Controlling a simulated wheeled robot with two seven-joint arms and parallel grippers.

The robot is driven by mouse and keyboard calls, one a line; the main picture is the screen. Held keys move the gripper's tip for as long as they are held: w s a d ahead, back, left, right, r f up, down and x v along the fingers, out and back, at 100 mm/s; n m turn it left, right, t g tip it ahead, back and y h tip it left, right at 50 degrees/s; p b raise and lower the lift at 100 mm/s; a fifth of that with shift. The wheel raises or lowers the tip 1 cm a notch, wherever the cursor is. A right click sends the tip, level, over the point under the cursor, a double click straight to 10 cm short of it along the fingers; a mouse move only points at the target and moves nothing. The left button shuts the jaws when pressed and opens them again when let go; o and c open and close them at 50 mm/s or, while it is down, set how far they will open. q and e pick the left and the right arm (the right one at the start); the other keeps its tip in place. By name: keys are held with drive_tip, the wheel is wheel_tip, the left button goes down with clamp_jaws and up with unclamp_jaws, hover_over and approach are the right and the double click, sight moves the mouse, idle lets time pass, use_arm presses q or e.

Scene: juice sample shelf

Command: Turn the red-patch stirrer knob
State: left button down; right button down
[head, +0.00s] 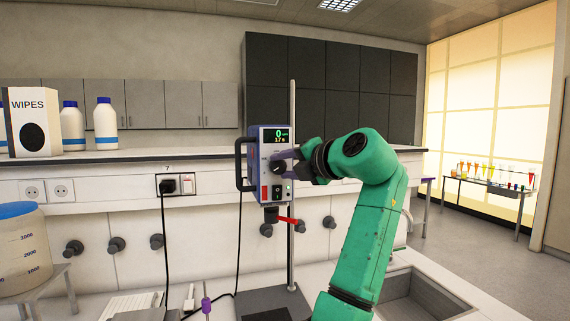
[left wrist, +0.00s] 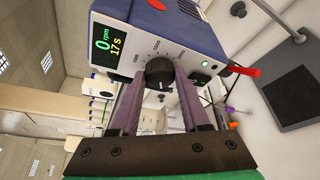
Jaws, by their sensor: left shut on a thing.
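The overhead stirrer (head: 262,147) is a blue and white box with a red patch (head: 264,192) at its lower front, clamped on a vertical rod. Its display reads 0 rpm. Its black round knob (head: 277,168) has a printed scale around it. My left gripper (head: 285,162) reaches the stirrer front from the right. In the left wrist view, the purple fingers of my left gripper (left wrist: 158,83) stand on either side of the knob (left wrist: 158,72) and are shut on it. The knob's white mark points down toward the palm in that view. My right gripper is not in view.
The rod (head: 292,110) rises from a dark base plate (head: 275,303). A red lever (head: 287,221) sticks out below the stirrer. A sink (head: 420,293) lies at the right. A wipes box (head: 32,122) and bottles (head: 105,128) stand on the shelf at the left.

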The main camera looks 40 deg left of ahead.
use_arm(q)
drive_tip(key=shift+r, duration=0.25)
drive_tip(key=shift+c, duration=1.9)
unclamp_jaws()
drive_tip(key=shift+w, duration=0.1)
drive_tip(key=shift+a+f, duration=0.15)
drive_tip(key=shift+f, duration=0.05)
drive_tip(key=b+v, duration=0.3)
drive_tip(key=v, duration=1.1)
drive_tip(key=shift+d, duration=0.25)
